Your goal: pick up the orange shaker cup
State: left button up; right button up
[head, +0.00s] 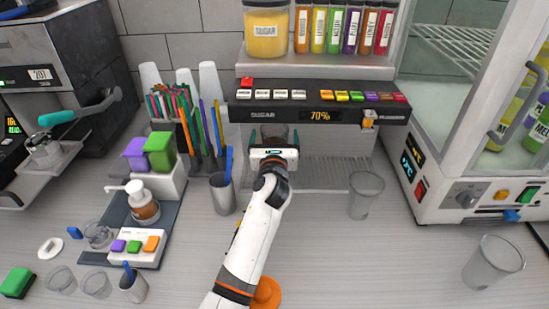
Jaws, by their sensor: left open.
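An orange rounded thing (267,293), which looks like the orange shaker cup, stands at the bottom edge of the head view. It is partly hidden by my left forearm and cut off by the picture edge. My left gripper (273,136) is far from it, up under the dispenser, with its dark fingers apart. A clear cup (274,130) shows between or just behind these fingers; I cannot tell whether they touch it. My right gripper is not in view.
Empty clear cups stand at right (365,195) and far right (492,262). A steel cup (222,194) with a blue stick stands left of my arm. Counter between the clear cups is free.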

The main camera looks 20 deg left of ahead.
pick_arm(q)
jog(key=shift+x, duration=1)
jog(key=shift+s, duration=0.15)
jog(key=shift+c, duration=0.5)
jog(key=c, duration=0.3)
jog(key=shift+f, duration=0.1)
jog(key=c, duration=1.2)
jog(key=shift+c, duration=1.2)
